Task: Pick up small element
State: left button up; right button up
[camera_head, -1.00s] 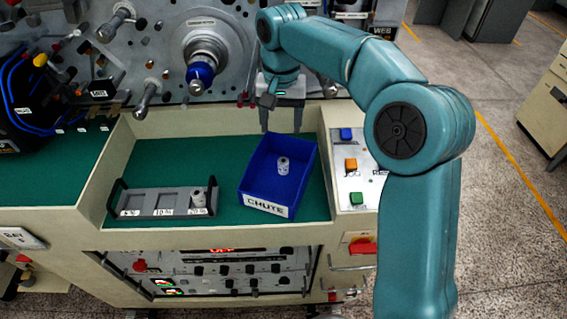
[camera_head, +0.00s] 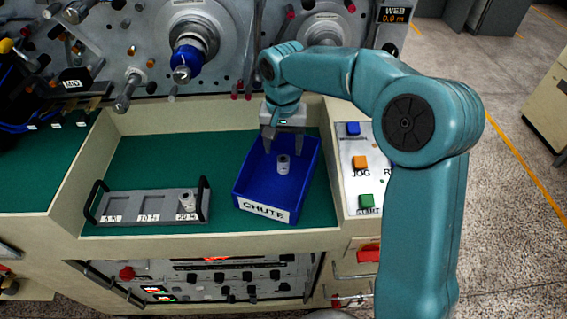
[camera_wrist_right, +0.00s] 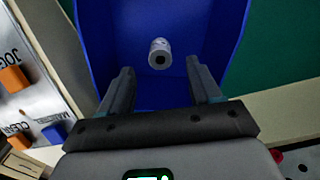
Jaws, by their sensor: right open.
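The small element is a white-grey cylinder (camera_head: 283,164) with a dark hole, standing in the blue bin (camera_head: 262,211) labelled CHUTE. In the right wrist view the cylinder (camera_wrist_right: 160,54) lies ahead of and between the two fingertips, apart from them, with the blue bin wall (camera_wrist_right: 88,40) around it. My right gripper (camera_head: 283,148) is open and empty, fingers pointing down over the back part of the bin. In the right wrist view its fingers (camera_wrist_right: 160,84) are spread wide. A second similar cylinder (camera_head: 187,201) stands in the right slot of the grey rack. My left gripper is out of view.
The grey rack (camera_head: 140,205) with labelled slots and black end handles is left of the bin. A button panel (camera_head: 353,178) is close on the right. The machine face with spindles (camera_head: 195,45) rises behind. The green surface (camera_head: 165,160) behind the rack is clear.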

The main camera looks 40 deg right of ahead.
aim_at(283, 160)
jog(key=shift+s+a+f, duration=0.3)
jog(key=shift+f, duration=0.2)
jog(key=f, duration=0.5)
jog(key=shift+w+d+p, duration=0.3)
jog(key=shift+d+p, duration=0.05)
jog(key=shift+p, duration=0.05)
jog(key=shift+s+a+f, duration=0.1)
jog(key=shift+f, duration=0.05)
jog(key=c, duration=1.1)
